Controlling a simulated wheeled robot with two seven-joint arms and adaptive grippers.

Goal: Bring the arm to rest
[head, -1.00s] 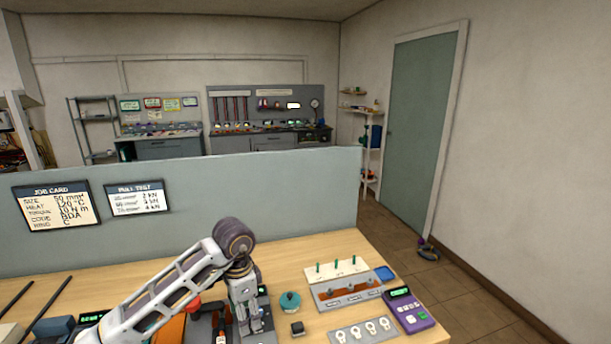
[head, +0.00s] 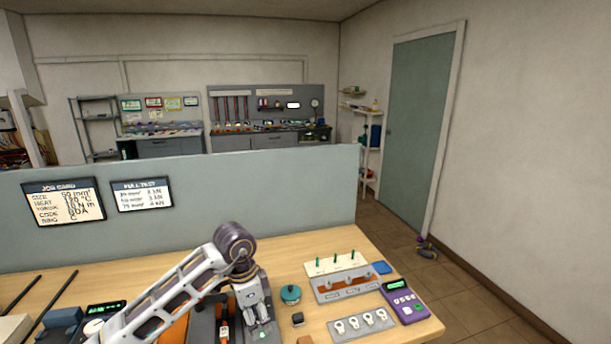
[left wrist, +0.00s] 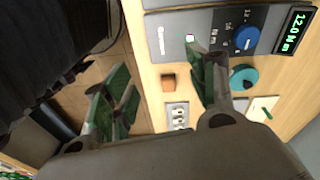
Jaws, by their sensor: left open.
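My left gripper (head: 262,330) hangs from my left arm over the front of the wooden bench (head: 300,250) in the head view, pointing down. In the left wrist view its two fingers (left wrist: 162,100) with green pads stand wide apart, and nothing is between them. The fingers are above the bench near its front edge, beside a grey panel with a blue knob (left wrist: 246,38) and a lit readout (left wrist: 293,30). My right gripper is not in either view.
Right of my gripper are a teal round knob (head: 290,293), a small black block (head: 297,319), a rack with green pegs (head: 336,265), a lug plate (head: 362,325) and a purple meter (head: 405,301). A grey partition (head: 260,190) stands behind the bench.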

